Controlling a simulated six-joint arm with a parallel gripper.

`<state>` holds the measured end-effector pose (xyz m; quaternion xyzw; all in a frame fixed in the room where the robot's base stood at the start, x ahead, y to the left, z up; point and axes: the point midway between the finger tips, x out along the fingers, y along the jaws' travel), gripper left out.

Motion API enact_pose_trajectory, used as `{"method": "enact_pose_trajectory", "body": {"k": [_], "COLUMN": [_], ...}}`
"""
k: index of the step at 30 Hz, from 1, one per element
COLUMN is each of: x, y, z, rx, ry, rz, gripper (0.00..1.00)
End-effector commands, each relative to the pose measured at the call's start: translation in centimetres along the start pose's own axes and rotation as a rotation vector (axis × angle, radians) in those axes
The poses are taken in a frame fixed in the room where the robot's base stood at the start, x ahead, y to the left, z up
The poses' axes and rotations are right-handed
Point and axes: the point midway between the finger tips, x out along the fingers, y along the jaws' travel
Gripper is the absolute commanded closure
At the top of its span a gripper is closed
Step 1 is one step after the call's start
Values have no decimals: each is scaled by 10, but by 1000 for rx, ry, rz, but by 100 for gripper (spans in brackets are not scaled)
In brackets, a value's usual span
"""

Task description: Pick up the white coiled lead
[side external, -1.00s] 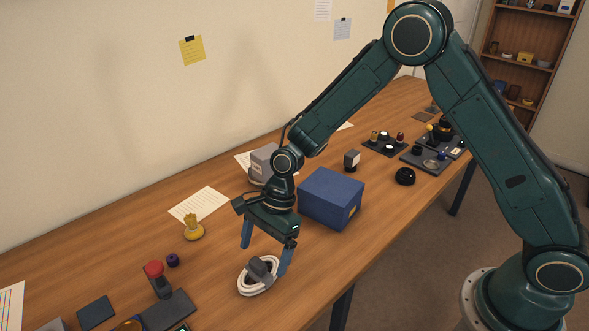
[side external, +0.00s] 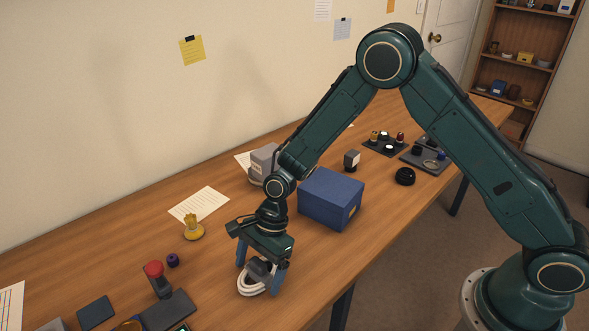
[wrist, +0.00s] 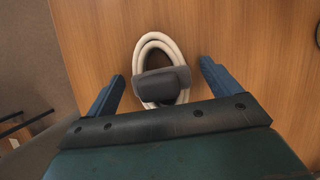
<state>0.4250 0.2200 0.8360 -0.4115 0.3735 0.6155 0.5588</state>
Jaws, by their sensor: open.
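The white coiled lead (side external: 247,285) lies on the wooden table near its front edge, with a dark grey block-shaped part (side external: 259,270) on top of the coil. My gripper (side external: 259,280) is low over it, with one blue finger on each side of the lead. In the wrist view the white coiled lead (wrist: 158,44) and its grey part (wrist: 162,84) sit between the two open fingers of my gripper (wrist: 160,80). There are gaps on both sides, so the fingers look apart from it. Part of the coil is hidden behind the fingers in the side view.
A blue box (side external: 330,199) stands behind and right of my gripper. A red-topped grey tool (side external: 157,280), a purple knob (side external: 173,260) and a yellow piece (side external: 193,229) stand to the left. Dark trays (side external: 386,146) with small parts are farther back.

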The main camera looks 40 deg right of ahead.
Motion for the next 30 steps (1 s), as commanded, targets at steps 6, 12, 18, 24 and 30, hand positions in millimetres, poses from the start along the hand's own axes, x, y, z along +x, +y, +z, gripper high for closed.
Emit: {"method": "enact_pose_trajectory", "body": {"k": [6,12,18,24,30], "x": [0,0,0,-4,-18], "y": [0,0,0,-1,-1], "z": [0,0,0,2,8], "rx": [0,0,0,0,0], "ry": [0,0,0,-1,-1], "rz": [0,0,-1,-2,-3], "gripper": [27,62,62,62,62]}}
